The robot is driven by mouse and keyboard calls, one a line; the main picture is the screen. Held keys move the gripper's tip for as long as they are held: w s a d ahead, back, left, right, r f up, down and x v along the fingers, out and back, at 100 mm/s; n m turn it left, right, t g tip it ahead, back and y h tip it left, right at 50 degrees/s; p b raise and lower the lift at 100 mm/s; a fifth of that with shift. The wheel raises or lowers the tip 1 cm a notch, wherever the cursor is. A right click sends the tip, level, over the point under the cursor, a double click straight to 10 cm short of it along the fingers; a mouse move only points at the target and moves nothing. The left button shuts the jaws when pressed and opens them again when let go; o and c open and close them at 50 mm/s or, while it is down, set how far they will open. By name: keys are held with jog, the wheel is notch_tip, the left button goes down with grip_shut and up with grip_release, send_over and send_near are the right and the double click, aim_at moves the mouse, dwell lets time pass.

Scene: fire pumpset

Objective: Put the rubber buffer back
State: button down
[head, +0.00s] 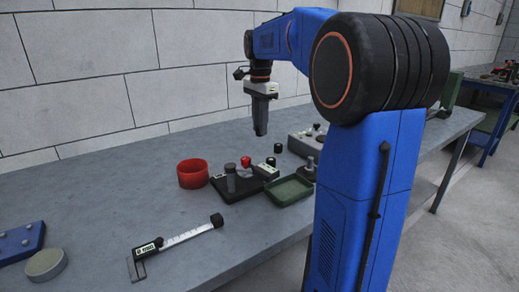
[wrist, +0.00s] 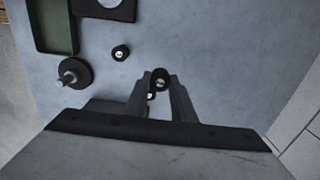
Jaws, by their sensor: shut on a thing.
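My gripper (head: 260,130) is in the air above the back of the bench, pointing down. In the wrist view its fingers (wrist: 160,88) are closed around a small black round piece with a pale centre, which looks like the rubber buffer (wrist: 160,80); the fingers hide much of it. A similar small black piece (wrist: 120,53) stands on the bench, apart from the fingers. In the head view two small black cylinders, one farther back (head: 278,148) and one nearer (head: 271,161), stand below and right of my gripper.
A red round container (head: 192,174), a dark plate (head: 222,190) with upright parts and a green tray (head: 290,191) stand nearby. A black disc with a metal stud (wrist: 72,73) lies beside the tray. A caliper (head: 172,242) lies in front. The wall runs close behind.

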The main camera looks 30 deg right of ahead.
jog(key=shift+f, duration=3.85)
jog(key=c, duration=1.5)
grip_release()
jog(key=shift+f, duration=0.1)
notch_tip(320, 180, up, 12)
jog(key=shift+r, duration=0.15)
